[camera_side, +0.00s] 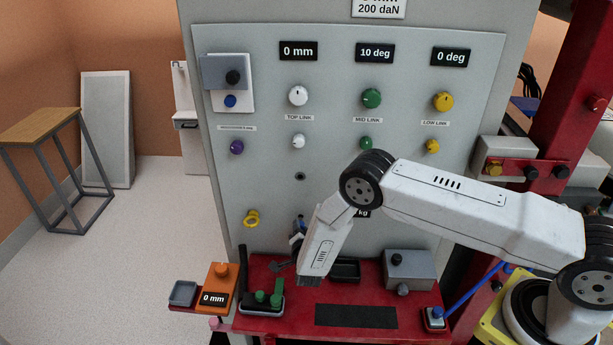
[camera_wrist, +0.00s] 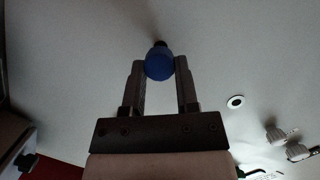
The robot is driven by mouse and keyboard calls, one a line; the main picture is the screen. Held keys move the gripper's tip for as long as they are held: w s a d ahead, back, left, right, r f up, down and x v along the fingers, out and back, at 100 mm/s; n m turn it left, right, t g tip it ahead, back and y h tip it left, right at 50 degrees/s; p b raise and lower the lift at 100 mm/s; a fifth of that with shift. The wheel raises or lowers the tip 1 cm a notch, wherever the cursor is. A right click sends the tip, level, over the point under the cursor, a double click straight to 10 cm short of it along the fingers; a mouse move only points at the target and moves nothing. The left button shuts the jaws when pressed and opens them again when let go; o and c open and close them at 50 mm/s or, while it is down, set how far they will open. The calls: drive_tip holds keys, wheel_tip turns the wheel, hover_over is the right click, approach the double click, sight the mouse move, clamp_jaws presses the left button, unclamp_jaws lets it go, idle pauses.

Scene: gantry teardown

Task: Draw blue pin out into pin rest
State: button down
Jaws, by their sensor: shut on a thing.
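The blue pin (camera_wrist: 159,64) shows its rounded blue head between my two fingertips in the wrist view, with a dark part behind it towards the grey panel. My gripper (camera_wrist: 160,72) is shut on that head. In the side view, my gripper (camera_side: 299,232) is low in front of the panel, left of my white forearm, which hides part of it. I cannot tell how deep the pin sits in the panel. No part is clearly marked as the pin rest; a black tray (camera_side: 345,270) lies on the red shelf just right of my gripper.
A yellow ring (camera_side: 252,218) and several knobs stick out of the panel (camera_side: 330,140). A blue rod (camera_side: 470,290) leans at the right.

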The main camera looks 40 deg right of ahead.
drive_tip(key=shift+w+d, duration=0.15)
drive_tip(key=shift+w, duration=0.1)
drive_tip(key=shift+x, duration=0.8)
drive_tip(key=c, duration=0.8)
unclamp_jaws()
drive_tip(key=shift+d+r, duration=0.1)
drive_tip(key=shift+d, duration=0.15)
drive_tip(key=o, duration=0.5)
drive_tip(key=shift+v, duration=3.95)
drive_tip(key=shift+s, duration=0.1)
drive_tip(key=shift+s+a, duration=1.3)
drive_tip(key=shift+a, duration=0.05)
drive_tip(key=shift+w+r, duration=0.1)
